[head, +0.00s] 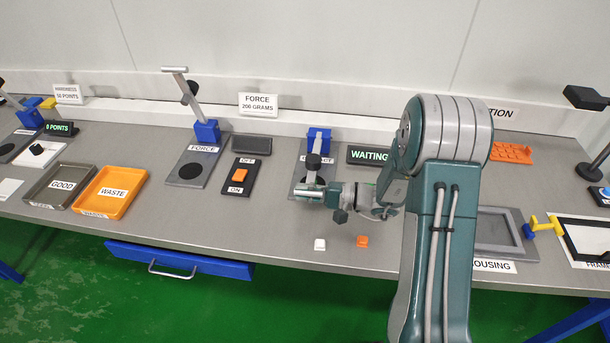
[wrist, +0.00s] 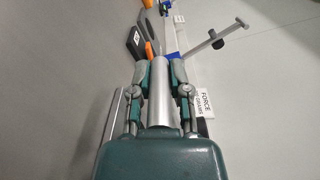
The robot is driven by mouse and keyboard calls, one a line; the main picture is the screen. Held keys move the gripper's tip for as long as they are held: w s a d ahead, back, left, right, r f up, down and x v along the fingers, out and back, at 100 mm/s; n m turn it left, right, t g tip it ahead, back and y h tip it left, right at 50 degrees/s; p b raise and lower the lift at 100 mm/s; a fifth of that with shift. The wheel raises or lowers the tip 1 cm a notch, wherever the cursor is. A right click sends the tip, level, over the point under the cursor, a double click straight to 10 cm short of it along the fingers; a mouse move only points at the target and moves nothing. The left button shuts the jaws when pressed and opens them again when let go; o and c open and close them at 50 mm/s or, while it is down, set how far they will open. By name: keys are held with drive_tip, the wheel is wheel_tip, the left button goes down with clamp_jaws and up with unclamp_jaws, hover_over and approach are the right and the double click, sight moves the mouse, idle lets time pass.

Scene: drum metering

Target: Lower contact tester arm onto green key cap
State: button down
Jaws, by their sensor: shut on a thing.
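The contact tester stands mid-table, with a blue post (head: 319,137) on a grey base plate (head: 299,170) whose label is partly covered. Its arm is down low, with a dark round head (head: 313,160) over the plate and a silver bar handle (head: 308,192) at the near end. My gripper (head: 325,194) is shut on this handle. In the wrist view the silver handle (wrist: 158,92) lies between the two fingers. No green key cap shows; the spot under the tester arm is hidden by the arm and my gripper.
A WAITING display (head: 368,155) stands right of the tester. A white cap (head: 320,244) and an orange cap (head: 362,241) lie near the front edge. Left are a switch box (head: 239,190) and the force tester (head: 206,131), its arm raised. The wrist view shows that raised arm (wrist: 215,37).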

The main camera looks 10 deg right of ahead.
drive_tip(key=shift+s+f, duration=0.1)
drive_tip(key=shift+f, duration=1.2)
drive_tip(key=c, duration=0.6)
unclamp_jaws()
drive_tip(key=shift+a, duration=0.1)
wheel_tip(320, 180, up, 10)
drive_tip(key=shift+f, duration=0.1)
drive_tip(key=v, duration=1.2)
drive_tip(key=shift+d, duration=0.25)
